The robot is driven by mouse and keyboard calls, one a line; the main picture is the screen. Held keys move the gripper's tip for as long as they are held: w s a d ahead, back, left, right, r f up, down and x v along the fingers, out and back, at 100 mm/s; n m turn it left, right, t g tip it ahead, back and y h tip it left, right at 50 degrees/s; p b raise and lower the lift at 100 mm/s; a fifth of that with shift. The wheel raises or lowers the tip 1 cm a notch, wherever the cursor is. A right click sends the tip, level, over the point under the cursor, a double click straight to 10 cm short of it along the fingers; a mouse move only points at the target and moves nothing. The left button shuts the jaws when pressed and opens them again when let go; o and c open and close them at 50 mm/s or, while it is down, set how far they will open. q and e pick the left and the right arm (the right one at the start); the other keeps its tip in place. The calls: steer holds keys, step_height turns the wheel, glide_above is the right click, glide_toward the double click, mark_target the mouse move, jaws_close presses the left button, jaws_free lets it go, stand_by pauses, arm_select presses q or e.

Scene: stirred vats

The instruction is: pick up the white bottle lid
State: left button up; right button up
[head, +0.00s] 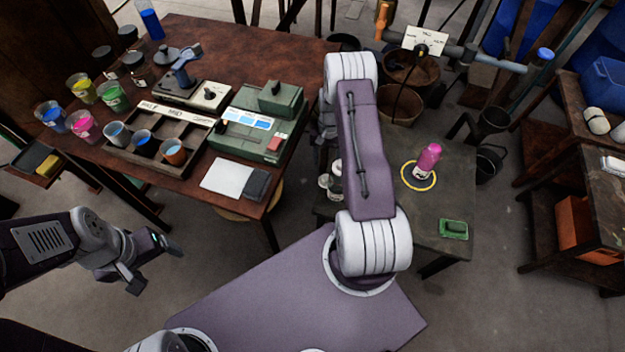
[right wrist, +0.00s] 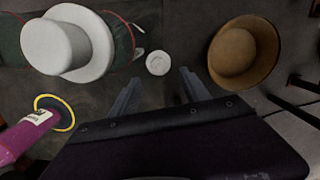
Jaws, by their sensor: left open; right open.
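A small round white piece (right wrist: 158,62), which looks like the bottle lid, shows in the right wrist view on a dark surface. It lies just beyond my right gripper (right wrist: 160,80), between the lines of its fingers. That gripper is open and empty; the arm hides it in the head view. A larger white bottle-like thing (right wrist: 70,43), with a narrow round top over a wide disc, is left of the fingers. In the head view, small white pieces (head: 328,183) show partly behind my right arm. My left gripper (head: 149,262) is open and empty at the lower left, away from them.
The brown table (head: 230,60) at left holds cups and devices. A brown bucket (right wrist: 245,52) is right of the right fingers.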

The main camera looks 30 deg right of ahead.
mark_target(326, 177)
steer(key=f, duration=0.2)
steer(key=f+b, duration=0.1)
steer(key=f, duration=0.1)
steer(key=shift+s+d, duration=0.15)
steer(key=shift+s, duration=0.15)
steer(key=shift+f, duration=0.1)
steer(key=f+b, duration=0.1)
steer(key=f, duration=0.3)
steer(key=shift+s, duration=0.2)
steer(key=shift+a+f, duration=0.2)
steer(key=shift+f, duration=0.35)
steer(key=shift+r, duration=0.1)
jaws_close()
